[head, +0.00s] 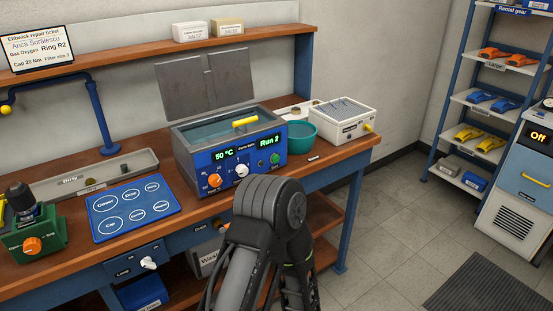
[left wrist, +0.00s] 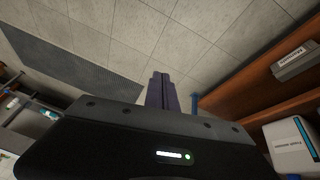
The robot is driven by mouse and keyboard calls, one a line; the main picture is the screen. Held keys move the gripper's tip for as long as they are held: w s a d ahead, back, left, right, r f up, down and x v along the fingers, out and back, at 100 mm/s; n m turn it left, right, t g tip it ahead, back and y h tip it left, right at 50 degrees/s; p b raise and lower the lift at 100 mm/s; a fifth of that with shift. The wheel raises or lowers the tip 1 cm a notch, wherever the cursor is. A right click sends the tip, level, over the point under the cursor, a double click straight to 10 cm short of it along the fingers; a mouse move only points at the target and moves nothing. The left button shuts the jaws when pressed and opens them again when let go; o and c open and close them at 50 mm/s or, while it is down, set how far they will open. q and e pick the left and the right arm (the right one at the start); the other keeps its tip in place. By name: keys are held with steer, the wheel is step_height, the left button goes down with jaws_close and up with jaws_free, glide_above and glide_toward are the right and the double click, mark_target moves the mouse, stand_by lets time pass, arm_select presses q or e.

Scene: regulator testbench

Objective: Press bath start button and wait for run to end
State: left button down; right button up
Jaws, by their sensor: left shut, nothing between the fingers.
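The blue bath (head: 232,147) stands on the bench in the head view. Its open top shows liquid and a yellow part (head: 245,122). Its front displays read "50 °C" and "Run 2". Below them are an orange knob (head: 214,181), a white knob (head: 241,170) and a green button (head: 275,158). An arm link of mine rises in front of the bench, below the bath. My left gripper (left wrist: 161,92) shows in the left wrist view, its dark fingers together and empty, over floor tiles and apart from the bath. My right gripper is not in view.
A teal bowl (head: 301,134) and a white device (head: 343,118) stand right of the bath. A blue mat (head: 134,207), a grey tray (head: 55,186) and a green fixture (head: 38,238) lie to the left.

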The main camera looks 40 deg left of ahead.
mark_target(276, 159)
arm_select(q)
steer(key=w+a+r+m+t+y+p, duration=0.2)
steer(key=w+a+r+m+t+y, duration=0.35)
steer(key=w+a+r, duration=1.6)
steer(key=a+r+t+y, duration=0.3)
steer(key=a+r, duration=0.2)
steer(key=r, duration=0.7)
steer(key=shift+s+a, duration=0.3)
steer(key=shift+a, duration=0.1)
steer(key=shift+a+y, duration=0.1)
steer(key=shift+y, duration=0.15)
steer(key=w+a+b, duration=0.2)
steer(key=a+b, duration=0.2)
steer(key=a, duration=0.4)
steer(key=shift+w, duration=0.3)
steer(key=shift+a, duration=0.1)
steer(key=shift+a, duration=0.1)
